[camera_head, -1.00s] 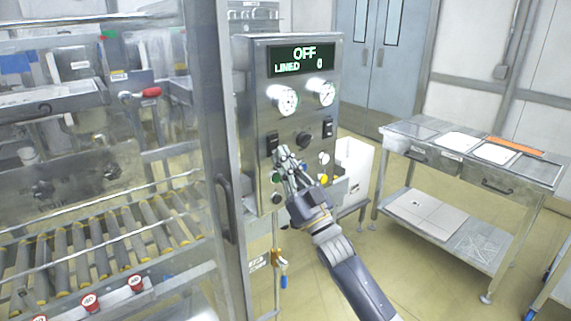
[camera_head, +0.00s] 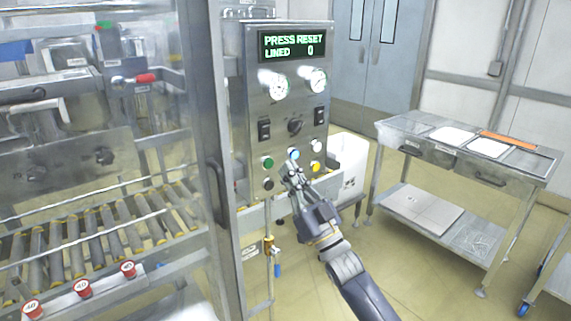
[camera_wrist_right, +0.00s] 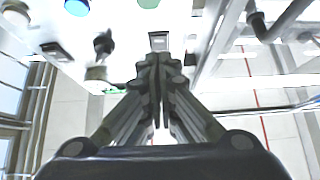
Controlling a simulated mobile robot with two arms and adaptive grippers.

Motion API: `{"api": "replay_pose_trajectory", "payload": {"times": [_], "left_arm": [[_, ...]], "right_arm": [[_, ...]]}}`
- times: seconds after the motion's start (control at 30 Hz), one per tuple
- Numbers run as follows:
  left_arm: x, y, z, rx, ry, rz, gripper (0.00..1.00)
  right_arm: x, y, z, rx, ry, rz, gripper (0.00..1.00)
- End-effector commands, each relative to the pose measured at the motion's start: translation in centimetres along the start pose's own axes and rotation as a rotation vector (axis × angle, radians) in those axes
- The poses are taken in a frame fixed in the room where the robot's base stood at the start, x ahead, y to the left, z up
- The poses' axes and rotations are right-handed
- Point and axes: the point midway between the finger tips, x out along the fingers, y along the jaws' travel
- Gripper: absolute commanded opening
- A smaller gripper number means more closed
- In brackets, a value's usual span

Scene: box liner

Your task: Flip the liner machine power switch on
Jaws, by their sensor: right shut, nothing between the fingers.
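The steel control panel (camera_head: 284,110) of the liner machine stands in the middle of the head view. Its display (camera_head: 291,45) reads "PRESS RESET" and "LINED 0". A dark rocker switch (camera_head: 264,130) sits at the left of the panel and a second one (camera_head: 320,116) at the right. My right gripper (camera_head: 290,168) is shut and empty, in front of the lower buttons and below the left rocker. In the right wrist view the shut fingertips (camera_wrist_right: 158,62) point toward the left rocker (camera_wrist_right: 158,40); contact cannot be told. My left gripper is not in view.
A dark knob (camera_head: 295,126) sits between the rockers, with green (camera_head: 267,162), blue (camera_head: 293,155), yellow (camera_head: 315,166) and other buttons below. Two gauges (camera_head: 278,86) sit above. A conveyor (camera_head: 95,235) is left; a steel table (camera_head: 470,165) stands right.

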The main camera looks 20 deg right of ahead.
Motion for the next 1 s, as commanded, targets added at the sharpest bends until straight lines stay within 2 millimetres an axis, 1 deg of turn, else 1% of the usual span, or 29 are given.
{"api": "replay_pose_trajectory", "payload": {"times": [0.03,0.1,0.2,0.3,0.4,0.6,0.87,0.97,1.0], "left_arm": [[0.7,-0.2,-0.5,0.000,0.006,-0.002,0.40],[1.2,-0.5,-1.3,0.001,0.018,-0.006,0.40],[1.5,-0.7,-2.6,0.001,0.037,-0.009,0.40],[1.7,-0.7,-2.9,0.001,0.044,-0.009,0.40],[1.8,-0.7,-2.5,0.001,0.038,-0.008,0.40],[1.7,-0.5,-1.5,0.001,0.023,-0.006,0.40],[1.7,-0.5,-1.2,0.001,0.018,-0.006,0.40],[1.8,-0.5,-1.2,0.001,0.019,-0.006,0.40],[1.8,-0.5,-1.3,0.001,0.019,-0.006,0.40]], "right_arm": [[-1.3,0.0,0.5,-0.001,-0.001,0.000,0.00],[-2.5,0.0,0.8,-0.001,-0.001,-0.001,0.00],[-3.7,0.0,1.0,0.000,0.000,0.000,0.00],[-4.5,0.0,1.1,-0.001,0.002,0.000,0.00],[-4.9,0.0,1.1,-0.001,0.002,-0.001,0.00],[-4.9,0.0,1.0,-0.001,0.002,-0.001,0.00],[-4.9,0.0,1.1,-0.001,0.001,0.000,0.00],[-5.4,0.2,2.2,-0.001,-0.026,0.011,0.00],[-5.9,0.5,3.3,-0.001,-0.051,0.021,0.00]]}}
